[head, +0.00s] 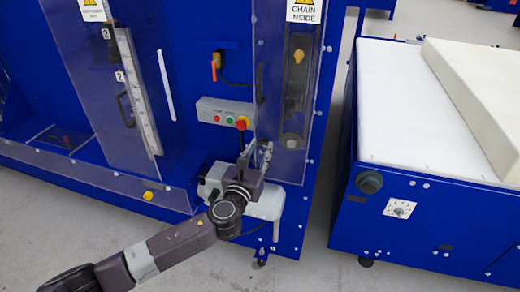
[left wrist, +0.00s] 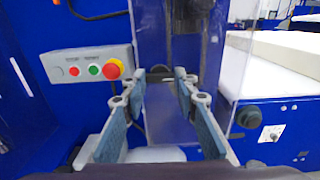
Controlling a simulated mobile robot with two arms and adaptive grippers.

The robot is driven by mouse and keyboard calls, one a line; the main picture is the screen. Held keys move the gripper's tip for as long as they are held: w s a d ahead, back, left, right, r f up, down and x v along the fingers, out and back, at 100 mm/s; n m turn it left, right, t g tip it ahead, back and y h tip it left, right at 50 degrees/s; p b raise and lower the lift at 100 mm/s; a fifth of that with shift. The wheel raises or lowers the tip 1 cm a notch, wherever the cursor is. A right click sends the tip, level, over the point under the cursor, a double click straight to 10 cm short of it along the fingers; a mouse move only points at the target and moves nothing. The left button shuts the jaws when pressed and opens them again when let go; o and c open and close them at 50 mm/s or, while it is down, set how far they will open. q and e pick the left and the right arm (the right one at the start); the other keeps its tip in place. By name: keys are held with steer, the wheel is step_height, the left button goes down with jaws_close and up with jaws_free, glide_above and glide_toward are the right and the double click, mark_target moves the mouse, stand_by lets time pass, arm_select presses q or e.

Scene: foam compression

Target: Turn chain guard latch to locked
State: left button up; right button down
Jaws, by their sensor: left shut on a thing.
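The chain guard (head: 270,70) is a clear panel on the blue machine, with a "CHAIN INSIDE" label (head: 304,10) at its top. It also shows in the left wrist view (left wrist: 225,60). My left gripper (head: 257,156) is at the lower part of the guard, its arm coming in from the lower left. In the left wrist view, its fingers (left wrist: 158,82) close from both sides on a small dark piece, the latch (left wrist: 160,75), lying level between the tips. The fingers hide most of the latch, so its locked or unlocked position cannot be told. My right gripper is not in view.
A control box (head: 225,113) with buttons and a red emergency stop (head: 242,122) is just left of the gripper. A white-topped blue table (head: 390,90) with a foam block (head: 480,85) stands at the right, across a narrow gap. Grey floor (head: 320,265) is clear in front.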

arm_select(q)
steer(key=shift+n, duration=0.3)
steer(key=n+b, duration=0.1)
steer(key=n, duration=0.1)
steer(key=shift+f+n, duration=0.1)
steer(key=shift+n, duration=0.3)
steer(key=n+b, duration=0.1)
steer(key=n, duration=0.9)
steer(key=shift+b, duration=0.3)
steer(key=shift+n, duration=2.2)
steer(key=o, duration=1.2)
steer(key=shift+c, duration=0.2)
